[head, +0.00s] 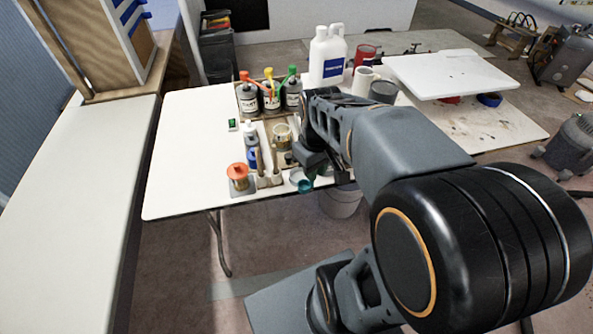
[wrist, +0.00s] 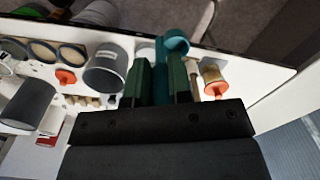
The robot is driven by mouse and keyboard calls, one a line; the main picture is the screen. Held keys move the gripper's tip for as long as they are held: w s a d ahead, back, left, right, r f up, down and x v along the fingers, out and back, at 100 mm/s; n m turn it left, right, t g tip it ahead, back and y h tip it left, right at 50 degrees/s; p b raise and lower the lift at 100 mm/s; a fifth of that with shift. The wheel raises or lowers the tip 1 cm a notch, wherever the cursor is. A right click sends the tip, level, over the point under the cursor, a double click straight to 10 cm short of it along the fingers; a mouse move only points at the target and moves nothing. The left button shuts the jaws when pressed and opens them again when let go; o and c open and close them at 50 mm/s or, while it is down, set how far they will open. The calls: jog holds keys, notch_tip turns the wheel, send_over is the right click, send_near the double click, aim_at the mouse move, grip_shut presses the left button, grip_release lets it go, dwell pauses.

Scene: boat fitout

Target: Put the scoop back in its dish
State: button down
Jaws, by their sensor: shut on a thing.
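The scoop (wrist: 174,44) is teal, with a round bowl. In the wrist view its handle lies between the two green fingers of my gripper (wrist: 160,68), which is shut on it. The bowl sticks out past the fingertips, near the table's front edge. In the head view the teal scoop (head: 304,184) shows below my dark gripper (head: 312,165), at that same edge. A pale round shape (head: 296,174) beside the scoop may be the dish, but I cannot tell for sure. My gripper and arm hide part of this spot.
An orange-topped jar (head: 238,172) and a holder with upright tools (head: 268,180) stand left of my gripper. Several bottles with coloured spouts (head: 269,98) stand behind. A white jug (head: 327,56) is at the back. A bucket (head: 340,202) stands below the edge. The table's left side is clear.

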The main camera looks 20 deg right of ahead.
jog(key=shift+w+d+f, duration=0.75)
jog(key=shift+w+f, duration=1.35)
jog(key=shift+w, duration=0.05)
jog(key=shift+w+d+f, duration=0.7)
jog(key=shift+w+f, duration=1.4)
jog(key=shift+w, duration=0.1)
jog(key=shift+w+d+f, duration=0.75)
jog(key=shift+w+f, duration=1.35)
jog(key=shift+w, duration=0.05)
jog(key=shift+f, duration=0.1)
jog(key=c, duration=1)
grip_release()
jog(key=shift+c, duration=0.2)
